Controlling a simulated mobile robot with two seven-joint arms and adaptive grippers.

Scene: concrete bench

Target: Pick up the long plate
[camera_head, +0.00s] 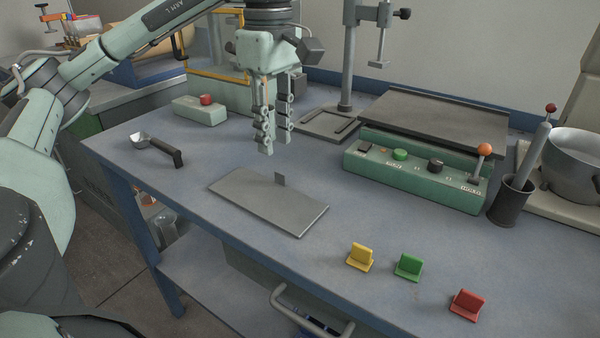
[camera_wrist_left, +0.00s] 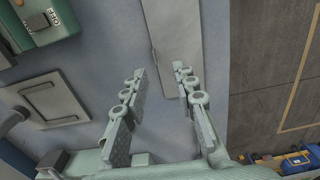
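In the left wrist view the long plate (camera_wrist_left: 177,38) shows between and beyond the fingers, partly cut off by the top of the picture. My left gripper (camera_head: 274,147) points down above the bench, over the plate's far side and apart from it. Its fingers (camera_wrist_left: 159,72) are spread with nothing between them. My right gripper is not in view.
Yellow (camera_head: 360,257), green (camera_head: 408,266) and red (camera_head: 467,304) small pieces stand at the front right. A black-handled scoop (camera_head: 158,150) lies left of the plate. A green control box (camera_head: 415,179), a dark cup (camera_head: 511,200) and a pot (camera_head: 575,165) stand right. A stand (camera_head: 347,60) rises behind.

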